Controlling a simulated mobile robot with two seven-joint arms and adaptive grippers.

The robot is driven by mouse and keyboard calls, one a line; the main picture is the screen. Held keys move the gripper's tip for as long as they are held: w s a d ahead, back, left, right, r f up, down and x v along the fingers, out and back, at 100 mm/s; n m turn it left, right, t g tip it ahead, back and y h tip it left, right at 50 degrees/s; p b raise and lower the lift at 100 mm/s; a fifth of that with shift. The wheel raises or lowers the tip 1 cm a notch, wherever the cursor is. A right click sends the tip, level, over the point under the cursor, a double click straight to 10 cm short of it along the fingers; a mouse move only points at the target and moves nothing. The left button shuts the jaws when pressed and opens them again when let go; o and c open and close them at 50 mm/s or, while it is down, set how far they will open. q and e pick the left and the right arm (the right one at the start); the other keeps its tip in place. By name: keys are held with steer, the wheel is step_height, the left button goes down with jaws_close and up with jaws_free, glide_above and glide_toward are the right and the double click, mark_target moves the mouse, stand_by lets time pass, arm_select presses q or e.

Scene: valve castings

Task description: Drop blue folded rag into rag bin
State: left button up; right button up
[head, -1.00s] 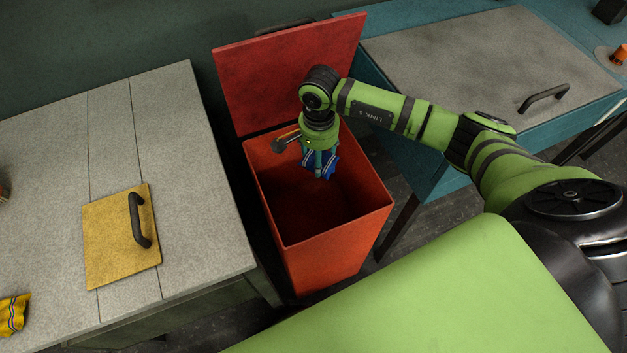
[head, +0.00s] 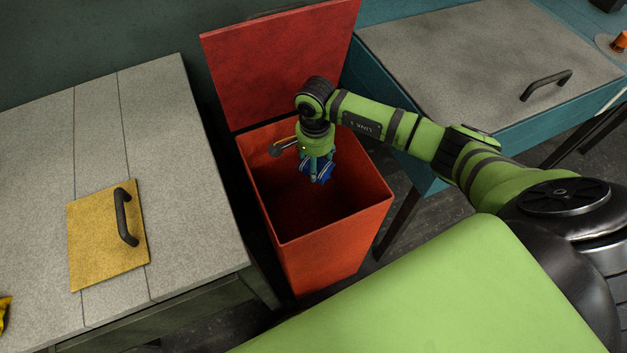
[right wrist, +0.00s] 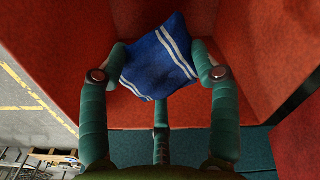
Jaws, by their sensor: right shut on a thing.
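The blue folded rag (head: 318,171) with pale stripes is held in my right gripper (head: 316,178), which points down inside the mouth of the red rag bin (head: 325,246). In the right wrist view the rag (right wrist: 160,57) is pinched between the teal fingers of the right gripper (right wrist: 160,72), with the red bin walls (right wrist: 265,60) around it. The bin's red lid (head: 280,65) stands open at the back. The lower part of the bin's inside is dark. My left gripper is not in view.
A grey table with a yellow handled plate (head: 95,245) stands left of the bin. A teal bench with a grey top (head: 470,60) and a black handle (head: 546,84) stands at the right. Part of a yellow cloth (head: 4,312) shows at the left edge.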

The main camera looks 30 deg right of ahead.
steer(key=o, duration=1.2)
steer(key=shift+r, duration=0.1)
step_height(320, 180, up, 12)
steer(key=shift+f, duration=0.1)
